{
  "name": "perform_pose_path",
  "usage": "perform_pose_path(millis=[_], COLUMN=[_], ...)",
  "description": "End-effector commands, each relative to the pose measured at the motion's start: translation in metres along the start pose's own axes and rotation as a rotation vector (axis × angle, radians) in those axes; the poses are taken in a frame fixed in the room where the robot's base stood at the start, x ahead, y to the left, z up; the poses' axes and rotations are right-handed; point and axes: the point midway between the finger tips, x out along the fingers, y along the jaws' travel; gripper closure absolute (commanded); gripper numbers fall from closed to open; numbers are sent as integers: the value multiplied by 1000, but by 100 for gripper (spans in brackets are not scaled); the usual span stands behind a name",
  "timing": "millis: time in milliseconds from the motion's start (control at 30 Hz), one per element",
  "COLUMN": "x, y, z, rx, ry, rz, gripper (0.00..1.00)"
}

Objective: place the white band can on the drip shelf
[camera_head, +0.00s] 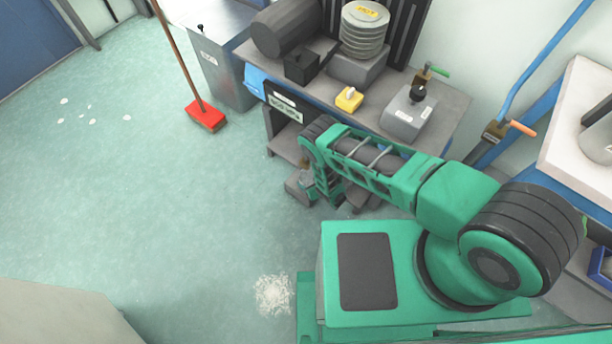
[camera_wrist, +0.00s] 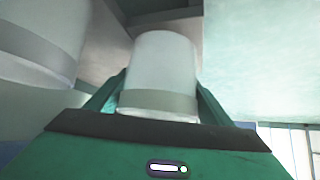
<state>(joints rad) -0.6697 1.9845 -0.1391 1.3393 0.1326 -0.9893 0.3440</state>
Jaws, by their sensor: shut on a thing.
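A pale can (camera_wrist: 160,65) with a greyer band near its end fills the middle of the wrist view. My gripper (camera_wrist: 162,82) is shut on it, with a green finger on each side. In the head view my gripper (camera_head: 320,186) is low in front of the workbench, and the can in it is mostly hidden or too small to make out. A low grey shelf (camera_head: 284,148) shows under the bench top, partly hidden by my arm. I cannot tell for certain which surface is the drip shelf.
A second large pale rounded object (camera_wrist: 45,40) stands close on the left in the wrist view. The workbench (camera_head: 440,112) carries a yellow block (camera_head: 349,99) and a grey box (camera_head: 408,115). A red broom (camera_head: 206,116) stands left; the floor there is open.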

Motion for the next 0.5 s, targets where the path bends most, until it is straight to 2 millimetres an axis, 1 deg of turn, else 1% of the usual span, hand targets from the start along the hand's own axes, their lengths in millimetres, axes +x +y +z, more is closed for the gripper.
perform_pose_path(millis=[167,300,367,400,500], x=[10,28,34,36,41], y=[0,0,0,0,-1], z=[-11,-28,-32,-24,-20], rx=[-1,-2,-2,-1,-1], ry=[2,5,3,0,0], rz=[-1,-1,-1,-1,-1], gripper=[50,50,50,50,50])
